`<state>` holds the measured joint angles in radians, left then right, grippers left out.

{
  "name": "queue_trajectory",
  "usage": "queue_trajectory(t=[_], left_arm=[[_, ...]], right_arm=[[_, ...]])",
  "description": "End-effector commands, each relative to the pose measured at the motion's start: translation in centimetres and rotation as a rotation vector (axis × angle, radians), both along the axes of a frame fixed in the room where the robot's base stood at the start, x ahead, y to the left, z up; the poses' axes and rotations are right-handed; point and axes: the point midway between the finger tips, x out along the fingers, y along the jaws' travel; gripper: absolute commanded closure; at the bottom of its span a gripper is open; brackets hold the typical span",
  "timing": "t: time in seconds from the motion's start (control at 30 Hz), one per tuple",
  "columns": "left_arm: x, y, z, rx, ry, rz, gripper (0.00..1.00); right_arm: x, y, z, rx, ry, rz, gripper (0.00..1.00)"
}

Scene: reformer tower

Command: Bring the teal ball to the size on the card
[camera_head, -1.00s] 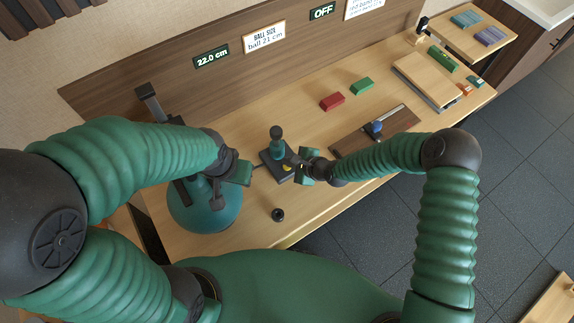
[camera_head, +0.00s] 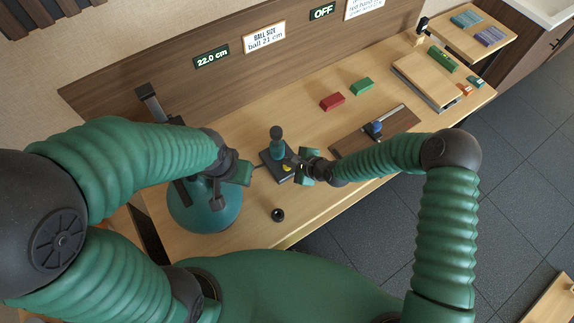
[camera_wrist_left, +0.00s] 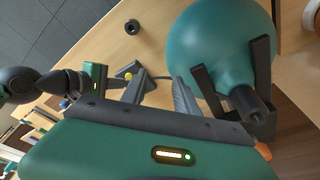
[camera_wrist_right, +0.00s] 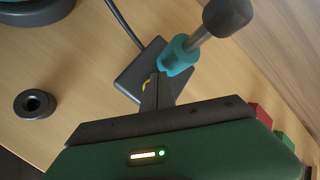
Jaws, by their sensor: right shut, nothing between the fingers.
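The teal ball (camera_head: 205,210) sits at the table's left end, partly hidden by my left arm. In the left wrist view dark prongs and a dark nozzle (camera_wrist_left: 247,102) show against the ball (camera_wrist_left: 215,50). The card (camera_head: 264,37) reads "BALL SIZE ball 21 cm"; the display (camera_head: 211,57) beside it reads 22.0 cm. A pump (camera_head: 276,150) with a teal collar and dark knob stands on a dark base. My right gripper (camera_wrist_right: 156,90) is shut and empty at this base, by a small yellow part. My left gripper (camera_wrist_left: 158,90) is open beside the ball, its fingers apart and empty.
A black ring (camera_head: 278,214) lies near the front edge. A hose (camera_wrist_right: 125,22) runs from the pump base. Red (camera_head: 332,101) and green (camera_head: 361,86) blocks and a brown board with a blue knob (camera_head: 375,128) lie further right. A sign (camera_head: 322,11) reads OFF.

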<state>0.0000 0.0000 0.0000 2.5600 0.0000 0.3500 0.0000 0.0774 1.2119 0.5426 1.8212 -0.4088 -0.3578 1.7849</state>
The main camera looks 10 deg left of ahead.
Motion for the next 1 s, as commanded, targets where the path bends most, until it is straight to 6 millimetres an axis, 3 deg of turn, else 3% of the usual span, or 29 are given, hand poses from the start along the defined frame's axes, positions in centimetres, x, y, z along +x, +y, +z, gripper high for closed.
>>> queue_trajectory(t=[1.0], left_arm=[[0.0, 0.0, -0.54, 0.0, 0.0, 0.0, 0.64]], right_arm=[[-0.09, -0.03, -0.77, 0.0, 0.0, 0.0, 1.0]])
